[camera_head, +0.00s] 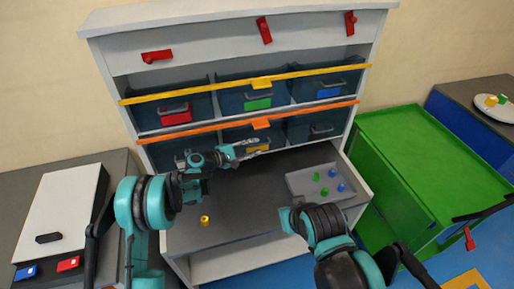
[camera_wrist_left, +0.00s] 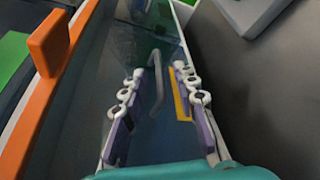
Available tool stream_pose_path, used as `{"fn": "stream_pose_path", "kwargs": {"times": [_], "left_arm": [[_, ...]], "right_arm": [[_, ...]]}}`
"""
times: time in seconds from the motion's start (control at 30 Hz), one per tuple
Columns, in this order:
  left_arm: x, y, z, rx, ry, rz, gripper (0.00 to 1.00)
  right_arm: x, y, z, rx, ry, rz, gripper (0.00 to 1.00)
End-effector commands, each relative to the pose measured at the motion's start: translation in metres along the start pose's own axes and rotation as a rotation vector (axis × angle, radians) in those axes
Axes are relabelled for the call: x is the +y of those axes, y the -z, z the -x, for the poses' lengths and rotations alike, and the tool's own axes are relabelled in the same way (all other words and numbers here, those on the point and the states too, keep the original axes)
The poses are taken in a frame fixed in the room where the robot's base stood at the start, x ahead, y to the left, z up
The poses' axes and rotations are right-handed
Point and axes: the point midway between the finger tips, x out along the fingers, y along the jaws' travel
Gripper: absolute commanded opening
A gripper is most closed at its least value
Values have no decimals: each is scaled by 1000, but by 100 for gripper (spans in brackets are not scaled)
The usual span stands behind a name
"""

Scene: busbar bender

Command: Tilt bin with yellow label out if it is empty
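The bin with the yellow label (camera_head: 259,147) is the middle one of the lower row in the grey cabinet. Its yellow label also shows in the left wrist view (camera_wrist_left: 181,97), beside the bin's grey handle (camera_wrist_left: 157,85). My left gripper (camera_head: 250,150) is in front of this bin and partly covers it. In the left wrist view its fingers (camera_wrist_left: 160,108) are apart, with the handle between and beyond them. The bin looks upright, not tilted out. I cannot tell whether anything lies inside.
Orange (camera_head: 250,123) and yellow (camera_head: 250,84) rails run along the bin rows. Upper bins carry red (camera_head: 176,115), green (camera_head: 257,104) and blue (camera_head: 328,93) labels. Below, a grey tray (camera_head: 300,184) holds small coloured pieces. A yellow piece (camera_head: 205,221) stands on the worktop.

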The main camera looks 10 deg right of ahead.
Motion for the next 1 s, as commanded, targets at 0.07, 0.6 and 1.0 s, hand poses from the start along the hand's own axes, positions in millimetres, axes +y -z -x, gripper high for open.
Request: {"fn": "stream_pose_path", "kwargs": {"times": [0.07,0.6,1.0], "left_arm": [[-1,1,-11,0,0,0,29],[1,0,-21,1,0,-1,0],[2,7,-24,2,-9,-25,0]], "right_arm": [[0,-2,-3,0,0,0,0],[0,-2,-3,0,0,0,0],[0,-5,-6,0,0,0,0]]}}
